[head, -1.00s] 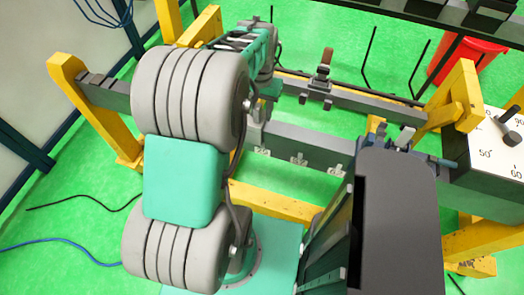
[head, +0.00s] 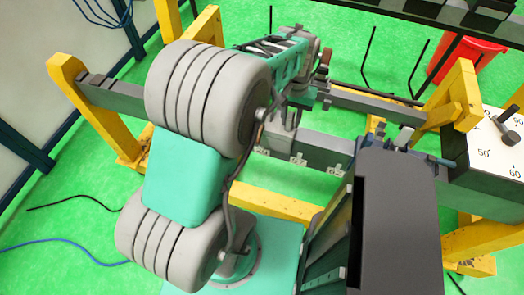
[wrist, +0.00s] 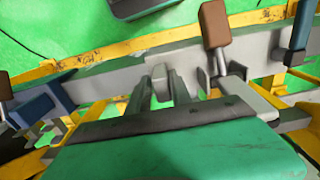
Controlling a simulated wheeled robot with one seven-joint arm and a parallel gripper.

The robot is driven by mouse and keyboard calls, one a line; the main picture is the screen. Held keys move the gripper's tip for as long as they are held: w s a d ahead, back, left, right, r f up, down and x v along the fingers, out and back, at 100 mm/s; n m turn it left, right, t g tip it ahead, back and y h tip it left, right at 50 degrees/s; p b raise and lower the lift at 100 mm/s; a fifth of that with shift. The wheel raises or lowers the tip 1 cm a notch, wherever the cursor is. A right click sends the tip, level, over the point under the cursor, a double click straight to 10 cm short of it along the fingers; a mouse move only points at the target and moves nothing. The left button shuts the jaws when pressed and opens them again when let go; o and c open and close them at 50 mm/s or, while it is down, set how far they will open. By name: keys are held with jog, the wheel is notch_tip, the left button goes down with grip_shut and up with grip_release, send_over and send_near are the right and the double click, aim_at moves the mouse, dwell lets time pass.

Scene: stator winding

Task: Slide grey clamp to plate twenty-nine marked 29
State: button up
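The grey clamp with a brown handle (head: 325,60) sits on the far rail, partly hidden behind my wrist in the head view. In the wrist view its brown handle (wrist: 213,24) stands up just right of my fingers, with its grey body below. My gripper (wrist: 160,92) has its fingers parted, and a small light grey piece shows between them; I cannot tell whether they touch it.
A blue clamp (wrist: 40,108) is left of my fingers and another bluish clamp (wrist: 296,32) is at the right. Yellow supports (head: 460,95) hold the rails. A dial box (head: 490,155) stands at the right, and a red bin (head: 468,58) behind.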

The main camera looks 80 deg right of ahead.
jog(key=shift+s, duration=0.45)
jog(key=shift+w, duration=0.15)
jog(key=shift+w, duration=0.15)
jog(key=shift+o, duration=1.4)
jog(key=shift+r, duration=0.1)
notch_tip(320, 180, up, 10)
jog(key=p, duration=0.7)
